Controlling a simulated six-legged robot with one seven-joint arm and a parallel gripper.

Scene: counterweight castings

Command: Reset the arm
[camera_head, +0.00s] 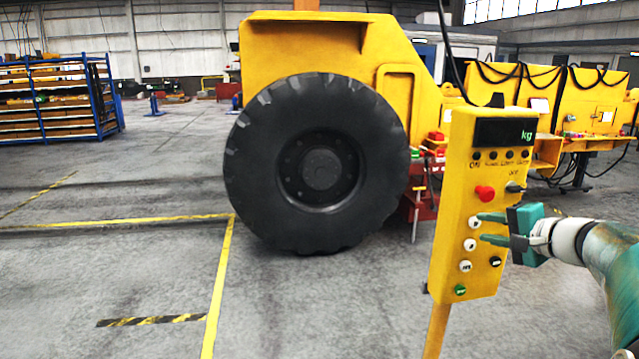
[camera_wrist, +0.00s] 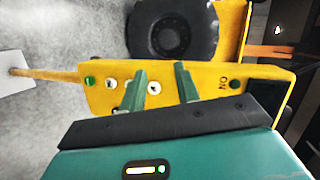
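My gripper (camera_head: 480,228) is at the right in the head view, with its teal fingers pointing left at the face of a yellow control box (camera_head: 460,190). In the wrist view the gripper's two green fingers (camera_wrist: 160,88) stand apart, with the yellow panel (camera_wrist: 215,78) behind the gap. A red knob (camera_head: 484,193) sits just above the fingers. A green button (camera_head: 460,289) is near the box's bottom.
The box stands on a yellow post (camera_head: 437,330). Behind it is a yellow machine (camera_head: 300,50) with a large black tyre (camera_head: 318,165). A blue rack (camera_head: 58,100) stands at the far left. The grey floor (camera_head: 120,270) at the left is clear, with yellow lines.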

